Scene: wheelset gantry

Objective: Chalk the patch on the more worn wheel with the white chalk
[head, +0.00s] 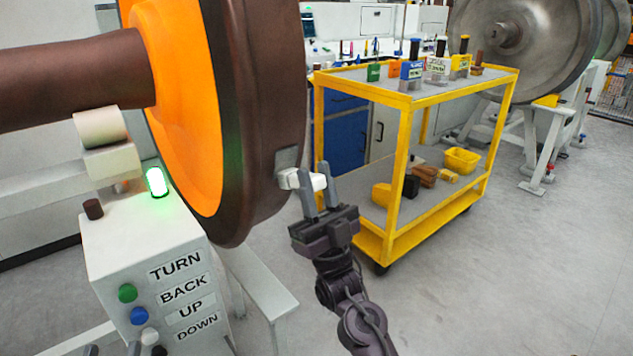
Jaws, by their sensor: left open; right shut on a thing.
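A large wheel with a dark brown rim (262,110) and an orange face (185,110) stands at the left on a brown axle. A grey patch (287,157) is on its tread. My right gripper (315,174) is shut on a thick white chalk (290,179). The chalk's left end is over the patch's lower part; I cannot tell whether it touches. The fingers hide part of the chalk. My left gripper (113,350) shows only two grey fingertips at the bottom left edge, apart and empty.
A white control box (150,230) labelled TURN, BACK, UP, DOWN with a lit green lamp (156,182) stands at the left. A yellow cart (404,150) with labelled blocks and tools stands right of the wheel. Another grey wheel (520,50) is behind.

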